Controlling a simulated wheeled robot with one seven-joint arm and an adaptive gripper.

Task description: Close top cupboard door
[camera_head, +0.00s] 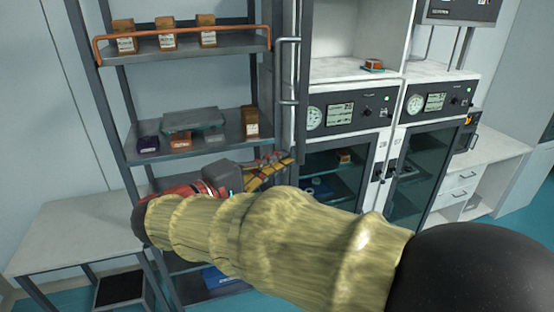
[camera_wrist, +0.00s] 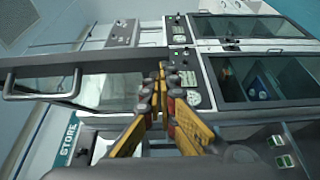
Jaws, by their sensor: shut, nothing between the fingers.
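The top cupboard (camera_head: 350,40) is white inside, and its front stands open. Its dark-framed door (camera_head: 304,70) swings out at the cupboard's left side and shows nearly edge-on in the head view. Metal handles (camera_head: 288,68) stick out on the door's left. In the wrist view the door frame (camera_wrist: 110,55) runs across the upper left, with a handle (camera_wrist: 40,97) at the far left. My gripper (camera_head: 288,159) is shut and empty, just below the door's lower end in the head view. Its yellow fingers (camera_wrist: 164,75) also show in the wrist view. I cannot tell whether they touch the door.
Instrument panels (camera_head: 345,115) and glass-fronted lower cabinets (camera_head: 340,165) stand below. A small orange-brown block (camera_head: 373,65) lies inside the top cupboard. A metal shelf rack (camera_head: 195,55) with boxes stands close on the left. A white side table (camera_head: 75,235) is at lower left.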

